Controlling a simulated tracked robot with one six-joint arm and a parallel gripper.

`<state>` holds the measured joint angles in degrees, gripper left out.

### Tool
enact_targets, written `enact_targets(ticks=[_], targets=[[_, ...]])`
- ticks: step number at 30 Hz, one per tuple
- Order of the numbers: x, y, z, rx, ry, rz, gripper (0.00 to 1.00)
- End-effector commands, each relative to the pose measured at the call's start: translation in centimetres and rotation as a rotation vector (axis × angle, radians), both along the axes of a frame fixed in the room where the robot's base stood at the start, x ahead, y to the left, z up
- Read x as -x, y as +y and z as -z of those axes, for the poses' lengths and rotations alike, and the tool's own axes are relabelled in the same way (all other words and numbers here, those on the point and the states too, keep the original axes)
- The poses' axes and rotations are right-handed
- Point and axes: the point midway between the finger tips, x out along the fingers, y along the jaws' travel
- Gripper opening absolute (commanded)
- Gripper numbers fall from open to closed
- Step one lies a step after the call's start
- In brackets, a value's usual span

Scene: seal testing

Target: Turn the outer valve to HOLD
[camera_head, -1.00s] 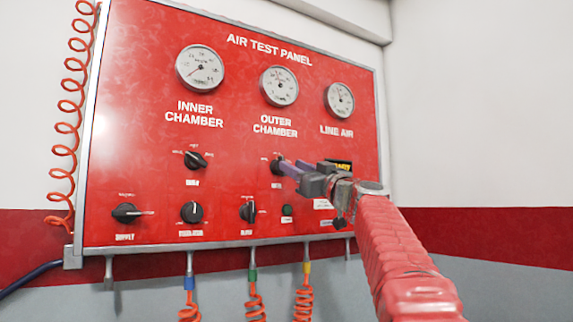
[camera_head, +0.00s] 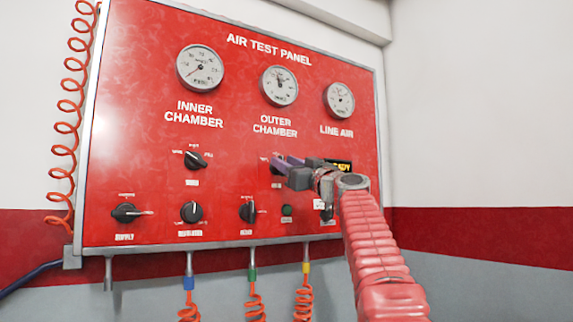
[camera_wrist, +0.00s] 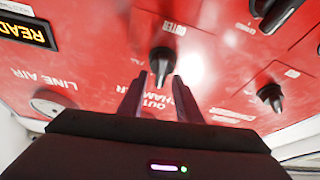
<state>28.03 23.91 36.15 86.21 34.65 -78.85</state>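The black outer valve knob (camera_wrist: 162,54) is on the red panel under the OUTER CHAMBER label. In the wrist view, which shows the panel upside down, its narrow grip lies between the tips of my gripper's two fingers (camera_wrist: 159,80). A gap shows on each side of the grip, so the fingers are open and not clamped.
The inner valve knob (camera_head: 195,160) is to the left. A lower row has the supply knob (camera_head: 125,213), a regulator knob (camera_head: 191,212) and another knob (camera_head: 247,211). A lit READY display (camera_wrist: 26,30) is beside the outer valve. Coiled orange hoses (camera_head: 189,312) hang below the panel.

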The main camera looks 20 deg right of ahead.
Motion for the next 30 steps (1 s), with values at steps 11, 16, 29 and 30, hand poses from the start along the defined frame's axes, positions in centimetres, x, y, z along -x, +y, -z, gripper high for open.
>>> enact_targets(ticks=[11, 16, 29, 30], targets=[[0.01, -0.03, 0.02, 0.000, 0.000, 0.000, 0.12], [0.01, -0.04, 0.02, -0.004, 0.000, 0.001, 0.05], [-0.02, -0.24, 0.04, -0.160, 0.017, 0.002, 0.05], [-0.03, -0.25, 0.04, -0.160, 0.017, 0.002, 0.05]])
